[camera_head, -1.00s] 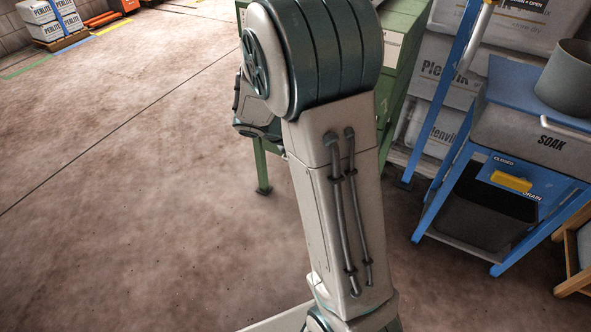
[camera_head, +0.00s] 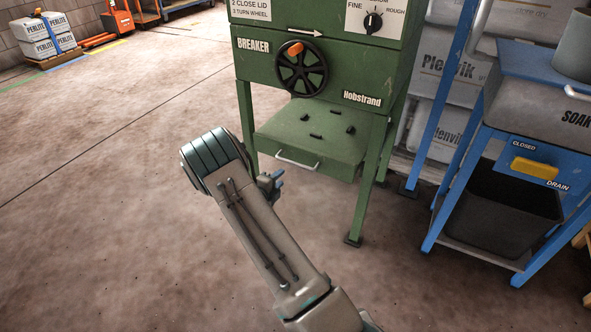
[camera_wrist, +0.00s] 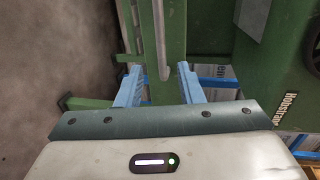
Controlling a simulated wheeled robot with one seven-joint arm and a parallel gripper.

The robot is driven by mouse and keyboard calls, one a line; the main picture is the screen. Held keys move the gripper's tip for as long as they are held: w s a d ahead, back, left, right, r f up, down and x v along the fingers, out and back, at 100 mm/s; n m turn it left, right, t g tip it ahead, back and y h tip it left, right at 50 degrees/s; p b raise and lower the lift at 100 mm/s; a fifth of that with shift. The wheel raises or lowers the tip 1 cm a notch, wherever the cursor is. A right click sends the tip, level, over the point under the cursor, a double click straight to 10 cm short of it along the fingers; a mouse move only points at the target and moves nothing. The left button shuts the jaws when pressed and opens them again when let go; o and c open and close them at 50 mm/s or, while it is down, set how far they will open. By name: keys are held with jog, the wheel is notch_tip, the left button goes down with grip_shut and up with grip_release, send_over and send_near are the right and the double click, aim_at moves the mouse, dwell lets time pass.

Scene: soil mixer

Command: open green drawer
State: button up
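The green drawer (camera_head: 310,138) sits low in the green breaker machine, under the handwheel. Its top carries several small dark knobs, and a pale bar handle (camera_head: 297,162) runs along its front edge. My gripper (camera_head: 277,181) is just below and left of the handle, partly hidden by my arm. In the wrist view my gripper (camera_wrist: 160,86) has two blue fingers spread apart with nothing held between them. A pale bar, apparently the handle (camera_wrist: 162,42), lies ahead of the gap between the fingers; I cannot tell its exact distance.
The black handwheel (camera_head: 301,69) and dial (camera_head: 373,21) are on the machine above the drawer. The machine stands on green legs (camera_head: 365,195). A blue soak stand (camera_head: 450,190) with a black bin (camera_head: 505,208) is at right.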

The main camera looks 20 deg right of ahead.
aim_at(295, 165)
jog(key=b+x, duration=0.4)
jog(key=x, duration=0.8)
jog(key=shift+d, duration=0.1)
jog(key=shift+w+d+b, duration=0.25)
jog(key=shift+d+b, duration=0.1)
grip_shut()
